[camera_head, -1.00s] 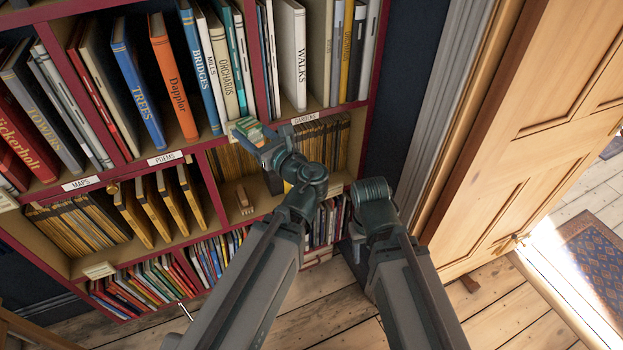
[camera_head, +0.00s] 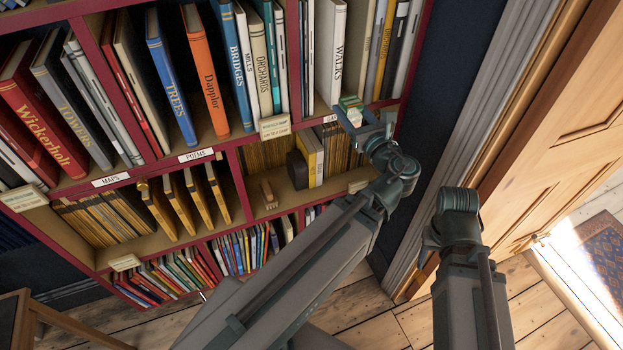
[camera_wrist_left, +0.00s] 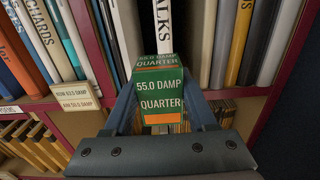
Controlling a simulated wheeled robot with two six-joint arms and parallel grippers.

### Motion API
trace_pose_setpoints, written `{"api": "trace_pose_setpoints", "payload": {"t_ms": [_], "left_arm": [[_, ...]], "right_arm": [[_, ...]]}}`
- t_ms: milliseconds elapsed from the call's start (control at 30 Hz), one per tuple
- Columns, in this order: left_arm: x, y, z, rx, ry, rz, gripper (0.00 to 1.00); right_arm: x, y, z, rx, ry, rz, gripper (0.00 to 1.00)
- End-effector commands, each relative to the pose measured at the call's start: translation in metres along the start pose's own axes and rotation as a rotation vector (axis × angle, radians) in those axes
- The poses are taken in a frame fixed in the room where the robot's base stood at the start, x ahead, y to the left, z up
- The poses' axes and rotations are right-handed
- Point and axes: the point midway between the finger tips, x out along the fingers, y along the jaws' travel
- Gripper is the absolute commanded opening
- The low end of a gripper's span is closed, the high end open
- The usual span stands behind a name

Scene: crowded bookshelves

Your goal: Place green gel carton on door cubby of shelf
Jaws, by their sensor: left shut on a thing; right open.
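The green carton (camera_head: 352,103) with white lettering and an orange band is in my left gripper (camera_head: 356,117). The left wrist view shows the carton (camera_wrist_left: 161,92) upright between the fingers, which are shut on it. It is held in front of the shelf (camera_head: 232,140), near the foot of the white WALKS book. The right-hand cubby (camera_head: 379,92) nearest the door has books standing in it, with the carton at its front. Whether the carton touches the shelf board cannot be told.
The wooden door (camera_head: 560,130) and pale door frame stand to the right. Upright books fill the upper cubbies, including the WALKS book (camera_head: 331,50). A lower middle cubby holds a small wooden object (camera_head: 268,193) and a yellow book (camera_head: 312,158). Label cards hang on the shelf edges.

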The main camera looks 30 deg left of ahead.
Motion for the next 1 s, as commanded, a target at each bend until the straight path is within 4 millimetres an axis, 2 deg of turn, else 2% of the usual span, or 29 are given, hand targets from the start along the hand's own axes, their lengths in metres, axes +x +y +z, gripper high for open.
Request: {"api": "trace_pose_setpoints", "payload": {"t_ms": [33,1000], "left_arm": [[0.000,0.000,-0.023,0.000,0.000,0.000,0.00],[-0.004,-0.003,-0.309,0.000,0.000,-0.001,0.00]], "right_arm": [[0.023,-0.002,-0.001,0.000,0.000,0.000,0.50],[0.308,-0.028,-0.019,-0.009,0.002,0.007,0.50]]}}
